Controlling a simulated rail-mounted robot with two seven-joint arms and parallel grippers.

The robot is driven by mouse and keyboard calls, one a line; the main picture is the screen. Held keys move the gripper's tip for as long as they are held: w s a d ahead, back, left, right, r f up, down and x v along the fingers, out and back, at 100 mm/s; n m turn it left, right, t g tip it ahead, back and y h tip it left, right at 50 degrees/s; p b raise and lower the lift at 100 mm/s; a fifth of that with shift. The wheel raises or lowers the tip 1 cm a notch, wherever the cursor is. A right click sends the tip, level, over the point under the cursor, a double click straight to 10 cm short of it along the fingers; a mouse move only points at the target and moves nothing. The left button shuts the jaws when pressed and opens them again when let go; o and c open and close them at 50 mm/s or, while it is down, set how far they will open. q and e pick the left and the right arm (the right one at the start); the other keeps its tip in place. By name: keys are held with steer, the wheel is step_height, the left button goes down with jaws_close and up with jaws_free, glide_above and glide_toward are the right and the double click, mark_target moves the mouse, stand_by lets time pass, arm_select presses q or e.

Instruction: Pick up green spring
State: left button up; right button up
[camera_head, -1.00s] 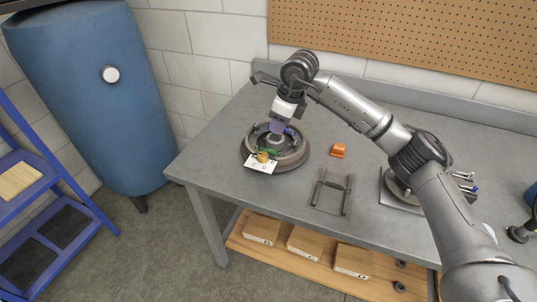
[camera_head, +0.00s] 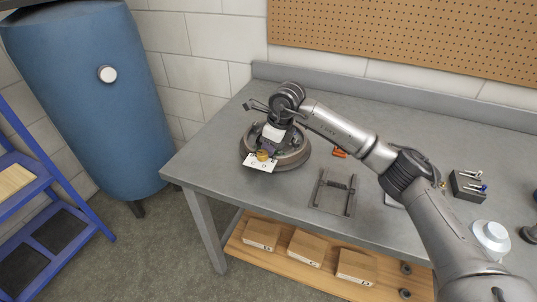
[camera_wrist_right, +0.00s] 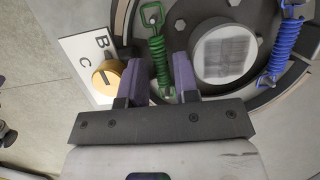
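The green spring (camera_wrist_right: 160,63) lies in the round brake drum assembly (camera_head: 293,158) on the grey workbench. In the right wrist view the spring runs roughly upright, with a hooked end at the top. My right gripper (camera_wrist_right: 158,70) is open, with its two purple fingers on either side of the spring. The left finger sits close to it, and whether either finger touches it is unclear. In the head view my right gripper (camera_head: 273,137) is down at the drum and mostly hides the spring. My left gripper is out of view.
A white card with letters (camera_wrist_right: 88,62) and a yellow knob (camera_wrist_right: 110,76) sit at the drum's edge. A metal frame (camera_head: 331,191) and an orange part (camera_head: 339,153) lie to the right.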

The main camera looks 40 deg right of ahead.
steer(key=shift+w+f, duration=0.1)
steer(key=shift+f, duration=0.05)
jaws_close()
stand_by(0.4)
steer(key=shift+r+p, duration=0.45)
steer(key=shift+r, duration=0.3)
step_height(320, 180, up, 3)
steer(key=shift+f+p, duration=0.15)
steer(key=shift+p, duration=0.5)
steer(key=s+d+r+p, duration=0.5)
steer(key=s+r, duration=0.4)
steer(key=s, duration=0.1)
steer(key=shift+s+r+p, duration=0.3)
steer(key=shift+r, duration=0.05)
